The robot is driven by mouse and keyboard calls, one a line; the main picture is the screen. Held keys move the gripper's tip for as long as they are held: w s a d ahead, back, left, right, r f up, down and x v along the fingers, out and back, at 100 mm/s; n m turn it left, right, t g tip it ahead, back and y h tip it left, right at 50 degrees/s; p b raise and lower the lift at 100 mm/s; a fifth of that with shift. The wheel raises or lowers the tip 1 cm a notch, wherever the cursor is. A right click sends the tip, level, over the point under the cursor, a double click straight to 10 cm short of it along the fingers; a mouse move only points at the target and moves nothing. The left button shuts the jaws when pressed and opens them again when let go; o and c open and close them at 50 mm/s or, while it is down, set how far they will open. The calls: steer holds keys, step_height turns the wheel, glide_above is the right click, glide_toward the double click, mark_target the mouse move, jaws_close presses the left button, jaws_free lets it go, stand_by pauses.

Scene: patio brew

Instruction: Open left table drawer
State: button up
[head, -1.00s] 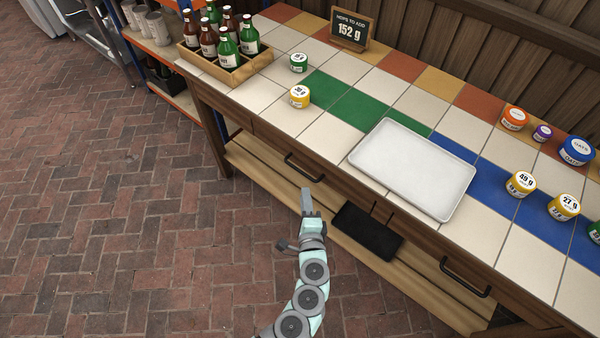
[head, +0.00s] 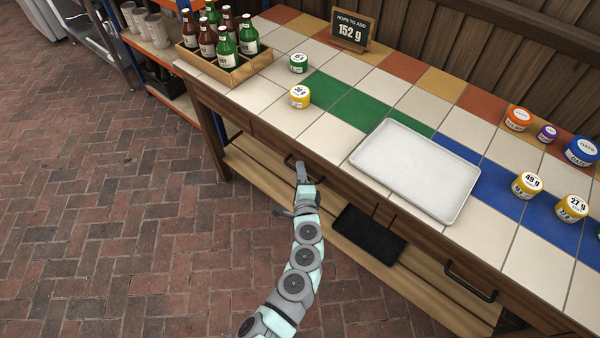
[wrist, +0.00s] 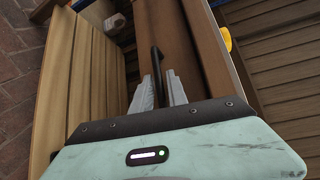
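The left table drawer (head: 268,138) is shut, its wooden front flush with the table's front. Its dark bar handle (head: 318,180) is partly covered by my gripper (head: 302,168) in the head view. In the wrist view the handle (wrist: 156,62) runs between the two grey fingers of my gripper (wrist: 160,82). The fingers are apart, one on each side of the bar, with a narrow gap visible beside it. I see no clear firm contact with the handle.
A right drawer handle (head: 468,281) sits further along the table front. A lower wooden shelf (head: 262,172) holds a black tray (head: 368,236). On the tiled top are a white tray (head: 415,170), a bottle crate (head: 222,68) and several jars. The brick floor in front is open.

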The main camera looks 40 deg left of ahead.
steer(key=shift+c, duration=0.6)
jaws_close()
stand_by(0.8)
